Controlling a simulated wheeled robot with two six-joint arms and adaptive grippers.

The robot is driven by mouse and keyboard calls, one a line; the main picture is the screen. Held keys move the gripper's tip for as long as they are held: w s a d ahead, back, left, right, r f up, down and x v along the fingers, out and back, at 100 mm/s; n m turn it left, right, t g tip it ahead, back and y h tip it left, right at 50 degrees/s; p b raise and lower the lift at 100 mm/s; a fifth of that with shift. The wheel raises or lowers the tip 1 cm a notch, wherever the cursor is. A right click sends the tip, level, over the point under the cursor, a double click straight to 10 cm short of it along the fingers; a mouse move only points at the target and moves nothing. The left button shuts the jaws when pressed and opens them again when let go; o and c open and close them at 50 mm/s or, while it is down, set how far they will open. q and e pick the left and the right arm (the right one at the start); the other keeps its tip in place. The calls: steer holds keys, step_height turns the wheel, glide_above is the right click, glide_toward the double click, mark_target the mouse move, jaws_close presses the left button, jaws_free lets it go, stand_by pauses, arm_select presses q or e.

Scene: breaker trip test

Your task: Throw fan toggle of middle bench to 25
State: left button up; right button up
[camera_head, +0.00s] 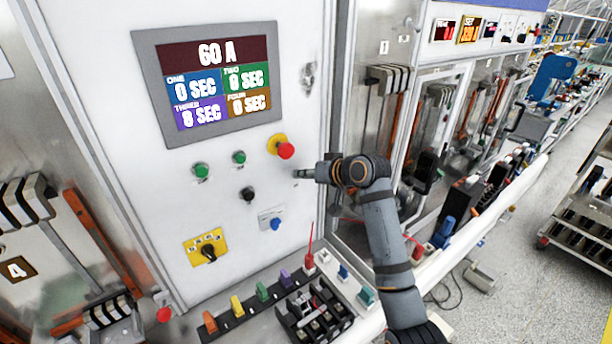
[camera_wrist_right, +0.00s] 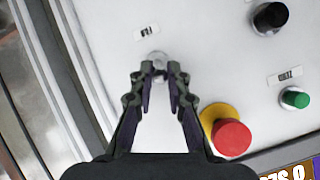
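The fan toggle (camera_wrist_right: 157,62) is a small silvery switch on the white panel, beneath an upside-down label (camera_wrist_right: 146,33) that seems to read FAN. My right gripper (camera_wrist_right: 158,74) has its two dark fingers apart, with the tips on either side of the toggle. I cannot tell whether they touch it. In the head view my right gripper (camera_head: 300,174) reaches the middle bench's panel (camera_head: 230,30) from the right and hides the toggle. The panel's screen (camera_head: 216,83) reads 60 A, with several SEC timers. My left gripper is not in view.
A red mushroom button (camera_head: 286,151) on a yellow base sits just above the right gripper. Green buttons (camera_head: 239,157), a black knob (camera_head: 247,194) and a blue knob (camera_head: 275,224) are nearby. Coloured plugs and a breaker box (camera_head: 314,312) lie on the ledge below.

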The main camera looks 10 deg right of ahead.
steer(key=o, duration=0.4)
steer(key=shift+c, duration=0.2)
steer(key=shift+f, duration=0.1)
steer(key=v, duration=1.2)
steer(key=shift+a, duration=0.1)
